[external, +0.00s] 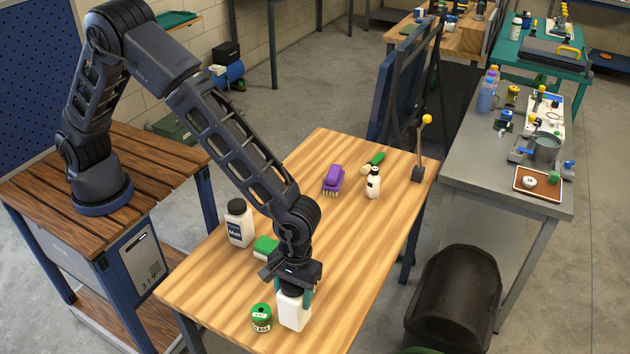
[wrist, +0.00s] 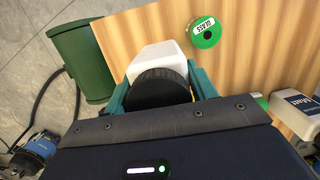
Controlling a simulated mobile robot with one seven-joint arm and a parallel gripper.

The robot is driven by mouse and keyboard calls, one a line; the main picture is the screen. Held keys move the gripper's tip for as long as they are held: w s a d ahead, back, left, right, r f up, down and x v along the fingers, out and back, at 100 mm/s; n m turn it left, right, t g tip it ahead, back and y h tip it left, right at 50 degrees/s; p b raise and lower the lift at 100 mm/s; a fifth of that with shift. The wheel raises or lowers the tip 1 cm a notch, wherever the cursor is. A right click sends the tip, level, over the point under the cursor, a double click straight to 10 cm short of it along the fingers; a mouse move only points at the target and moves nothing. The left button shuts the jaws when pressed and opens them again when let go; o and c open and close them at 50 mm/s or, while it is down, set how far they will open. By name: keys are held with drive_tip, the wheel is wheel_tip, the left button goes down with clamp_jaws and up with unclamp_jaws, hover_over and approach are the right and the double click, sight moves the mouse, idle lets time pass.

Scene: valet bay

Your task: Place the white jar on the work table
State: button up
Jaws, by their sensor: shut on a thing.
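The white jar (external: 293,310) with a black lid is upright in my gripper (external: 292,290), at the front end of the wooden work table (external: 350,240). The gripper's teal fingers are shut on both sides of the jar near its lid. In the wrist view the white jar (wrist: 158,58) shows between the fingers (wrist: 160,88), its black lid nearest the camera. I cannot tell whether the jar's base touches the tabletop. A second white jar (external: 239,226) with a dark lid and a "Matt" label stands on the table further left.
A green-lidded "GLASS" tin (external: 261,318) stands close left of the held jar. A green block (external: 266,246), purple brush (external: 333,179), green-handled tool (external: 373,162) and small white bottle (external: 373,183) are also on the table. A dark bin (external: 455,300) stands right; the table's middle right is clear.

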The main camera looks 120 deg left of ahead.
drive_tip(key=shift+f, duration=2.2)
drive_tip(key=shift+f, duration=0.1)
drive_tip(key=o, duration=1.3)
drive_tip(key=shift+o, duration=0.2)
